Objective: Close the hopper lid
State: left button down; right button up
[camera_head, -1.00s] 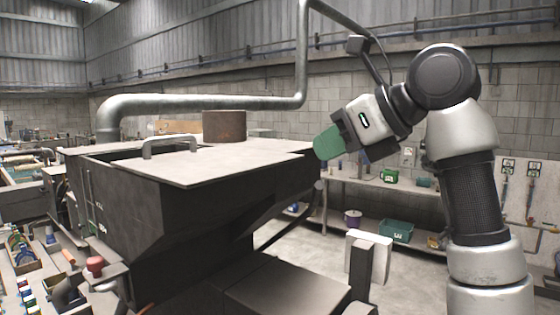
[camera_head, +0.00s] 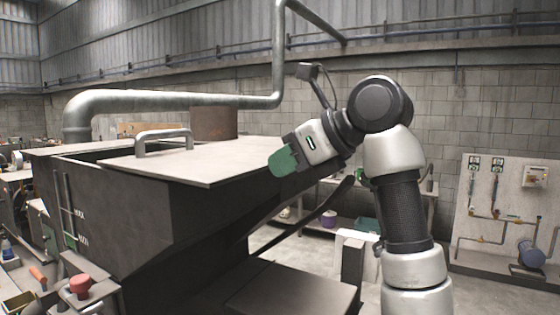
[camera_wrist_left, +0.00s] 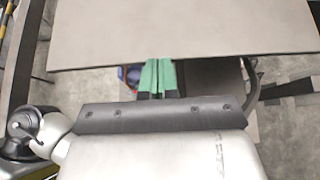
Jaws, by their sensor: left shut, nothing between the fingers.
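The hopper (camera_head: 135,225) is a large dark box with sloping lower sides at the left and middle. Its lid (camera_head: 215,160) is a flat pale grey plate with a bent metal handle (camera_head: 165,133), lying nearly level over the top. A dark gap shows by the lid's left side. My left gripper (camera_head: 283,162), with green fingers, is shut and empty at the lid's right edge. In the left wrist view the green fingertips (camera_wrist_left: 158,62) are together at the edge of the lid (camera_wrist_left: 180,30); I cannot tell whether they touch it. My right gripper is not in view.
A thick grey pipe (camera_head: 180,98) runs behind the hopper and a rusty cylinder (camera_head: 214,124) stands beyond the lid. A red knob (camera_head: 80,286) is at lower left. A wall panel (camera_head: 505,215) stands at the right.

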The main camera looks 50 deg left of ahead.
aim_at(239, 160)
pick_arm(q)
jog(key=shift+d, duration=0.2)
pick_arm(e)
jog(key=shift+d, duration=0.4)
pick_arm(q)
jog(key=s+a, duration=0.1)
jog(key=a, duration=0.2)
jog(key=a+b, duration=0.1)
jog(key=a, duration=0.1)
jog(key=s+a, duration=0.1)
jog(key=a, duration=0.2)
jog(key=shift+s+a+b, duration=0.35)
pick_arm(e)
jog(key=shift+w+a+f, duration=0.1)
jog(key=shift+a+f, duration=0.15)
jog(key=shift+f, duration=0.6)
pick_arm(q)
jog(key=shift+w+d, duration=0.1)
jog(key=shift+d, duration=0.1)
jog(key=shift+d, duration=0.1)
